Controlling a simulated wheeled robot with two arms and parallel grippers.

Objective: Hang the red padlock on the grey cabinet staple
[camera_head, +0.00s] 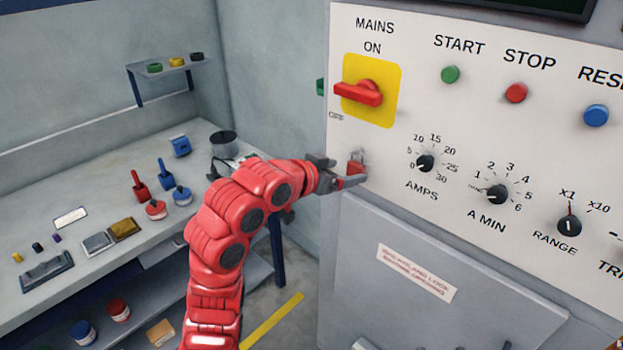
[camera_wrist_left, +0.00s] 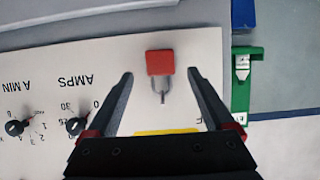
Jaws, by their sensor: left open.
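The red padlock (camera_head: 356,167) is at the grey cabinet front, below the red mains switch and left of the AMPS dial, with its grey shackle on top. In the left wrist view, which is upside down, the padlock (camera_wrist_left: 160,62) lies ahead between the fingers, clear of both. A thin grey piece, seemingly the staple (camera_wrist_left: 163,98), shows at its shackle; the shackle seems to be around it, but I cannot be sure. My left gripper (camera_head: 347,172) is open and empty in front of the padlock. My right gripper is not in view.
The yellow mains plate (camera_head: 385,108) with its red handle is just above. The AMPS dial (camera_head: 425,163) is close on the right. A closed grey door (camera_head: 372,235) is below. The bench (camera_head: 100,200) at left holds several small items.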

